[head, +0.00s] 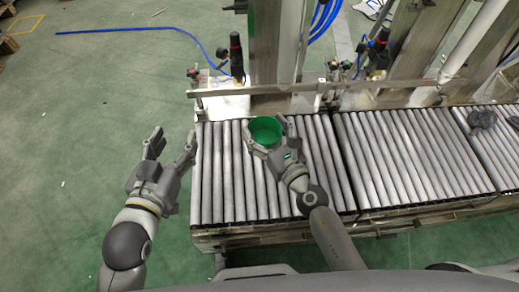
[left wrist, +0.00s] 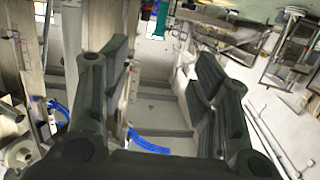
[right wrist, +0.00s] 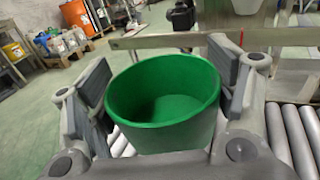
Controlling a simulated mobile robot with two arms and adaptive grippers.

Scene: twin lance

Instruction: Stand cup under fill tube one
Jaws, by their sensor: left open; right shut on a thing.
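A green cup (head: 266,131) is upright over the left part of the roller conveyor (head: 223,190), with its open top facing up. My right gripper (head: 266,137) is shut on the cup, one finger on each side. The right wrist view also shows the cup (right wrist: 165,100) between the pads, empty inside. Whether its base touches the rollers is hidden. My left gripper (head: 174,146) is open and empty, left of the conveyor's left end. It also shows open in the left wrist view (left wrist: 160,75). I cannot make out fill tube one with certainty.
A metal rail (head: 310,88) runs along the conveyor's far side, with upright frames and valves (head: 236,55) behind it. Dark objects (head: 481,118) lie on the rollers at the far right. The rollers between are clear. A blue hose (head: 140,31) lies on the green floor.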

